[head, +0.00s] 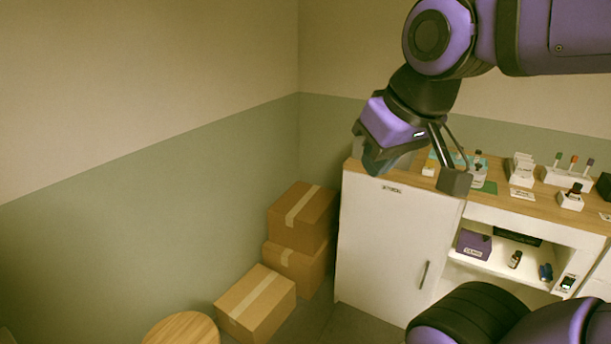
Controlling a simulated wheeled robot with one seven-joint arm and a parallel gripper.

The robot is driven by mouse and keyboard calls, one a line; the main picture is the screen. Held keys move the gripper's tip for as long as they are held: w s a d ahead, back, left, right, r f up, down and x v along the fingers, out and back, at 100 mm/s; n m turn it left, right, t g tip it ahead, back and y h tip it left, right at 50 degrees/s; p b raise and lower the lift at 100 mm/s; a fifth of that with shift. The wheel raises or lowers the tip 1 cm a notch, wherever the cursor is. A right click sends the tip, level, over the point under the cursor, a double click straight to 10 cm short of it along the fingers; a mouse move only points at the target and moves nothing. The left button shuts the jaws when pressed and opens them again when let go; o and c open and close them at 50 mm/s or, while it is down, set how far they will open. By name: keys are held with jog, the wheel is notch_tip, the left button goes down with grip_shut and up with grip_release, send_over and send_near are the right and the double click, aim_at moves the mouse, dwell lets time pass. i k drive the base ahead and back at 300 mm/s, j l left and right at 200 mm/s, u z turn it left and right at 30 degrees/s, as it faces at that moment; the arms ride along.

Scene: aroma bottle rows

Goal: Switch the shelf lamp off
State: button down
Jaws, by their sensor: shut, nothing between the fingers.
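My gripper (455,182) is shut and empty. It hangs in front of the counter's left part, above the white cabinet door. A small plate with a dark rocker-like piece (568,284), which looks like a switch, sits on the white upright at the right end of the open shelf (495,264). My gripper is well up and to the left of it, not touching it. No lamp is clearly seen, and I cannot tell from here whether the shelf light is on.
The wooden counter top (513,206) carries small bottles and white holders. A purple box (474,244) and a dark bottle (515,260) stand in the shelf. Cardboard boxes (303,218) are stacked left of the cabinet (385,240). A round wooden top (182,329) is at the bottom left.

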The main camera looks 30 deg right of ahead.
aim_at(568, 281)
jog(key=z, duration=2.2)
